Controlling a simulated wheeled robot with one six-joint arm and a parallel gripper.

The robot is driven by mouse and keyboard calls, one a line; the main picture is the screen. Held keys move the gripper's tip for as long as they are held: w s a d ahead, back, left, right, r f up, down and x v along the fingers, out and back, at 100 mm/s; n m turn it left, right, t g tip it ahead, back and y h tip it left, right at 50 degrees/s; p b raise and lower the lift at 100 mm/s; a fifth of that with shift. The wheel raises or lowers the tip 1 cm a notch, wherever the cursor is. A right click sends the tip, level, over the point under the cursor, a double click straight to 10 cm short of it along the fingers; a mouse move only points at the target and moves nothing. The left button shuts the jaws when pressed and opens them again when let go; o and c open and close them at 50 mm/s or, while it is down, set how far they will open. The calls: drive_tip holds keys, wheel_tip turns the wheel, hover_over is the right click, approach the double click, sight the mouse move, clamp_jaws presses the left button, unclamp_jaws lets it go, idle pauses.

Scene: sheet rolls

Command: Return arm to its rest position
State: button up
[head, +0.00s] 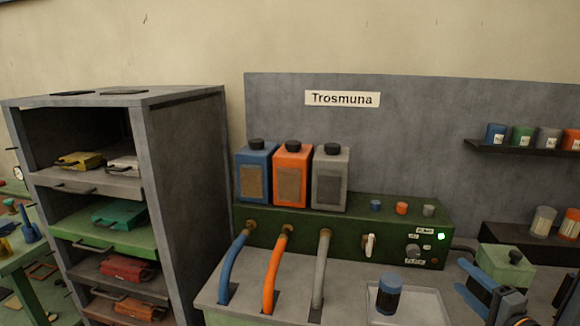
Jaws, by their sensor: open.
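My gripper (464,275) shows at the lower right edge, with its blue and dark fingers apart and pointing left. Nothing shows between the fingers. It is to the right of a dark cylinder with a blue band (388,293), which stands upright in a shallow light tray (420,308) on the grey bench top. The gripper and the cylinder are apart. Most of my arm is cut off by the bottom and right edges of the picture.
A green console (340,229) carries blue, orange and grey bottles (331,180), with matching hoses (324,270) in front. A green box (508,262) is close behind my gripper. A cup shelf (530,149) hangs at right; a grey rack (185,190) stands at left.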

drive_tip(key=w+a+f+n+g+h+b, duration=0.35)
drive_tip(key=w+a+n+g+b, duration=0.2)
drive_tip(key=a+n+g, duration=0.35)
drive_tip(key=s+a+n+g+y+b, duration=0.1)
drive_tip(key=s+a+n+g+b, duration=0.3)
drive_tip(key=s+a, duration=1.2)
drive_tip(key=a+n+g, duration=0.2)
drive_tip(key=a+g, duration=0.1)
drive_tip(key=a, duration=0.1)
drive_tip(key=shift+s+r+b, duration=0.25)
drive_tip(key=shift+r+b, duration=0.05)
drive_tip(key=shift+r, duration=0.05)
drive_tip(key=shift+a, duration=0.1)
